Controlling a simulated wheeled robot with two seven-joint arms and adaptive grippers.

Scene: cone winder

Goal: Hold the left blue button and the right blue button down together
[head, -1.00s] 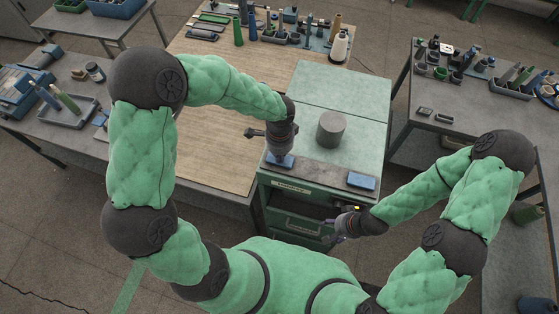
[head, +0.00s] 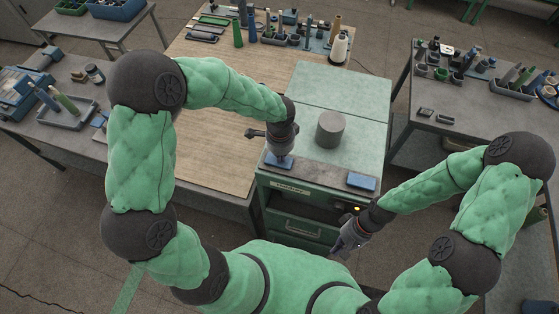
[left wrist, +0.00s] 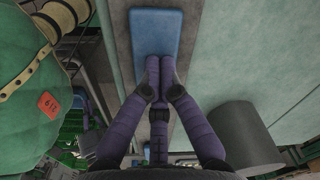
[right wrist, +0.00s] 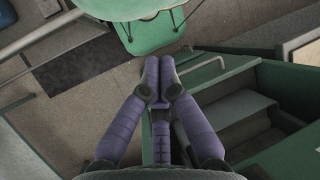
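The left blue button (head: 271,160) is a flat blue pad at the left end of the grey strip along the front of the green machine. My left gripper (head: 280,159) is over it, fingers together. In the left wrist view the shut fingertips (left wrist: 160,62) lie over the near part of the blue pad (left wrist: 156,30); whether they press it I cannot tell. The right blue button (head: 362,181) is uncovered at the strip's right end. My right gripper (head: 338,250) is below and in front of it, away from the button. Its fingertips (right wrist: 158,62) are shut and empty in the right wrist view.
A grey cylinder (head: 330,128) stands on the machine top (head: 363,115) behind the strip. The machine's front has drawers (head: 303,227) and a handle (right wrist: 205,64) near my right gripper. A wooden table (head: 213,134) and side benches surround the machine.

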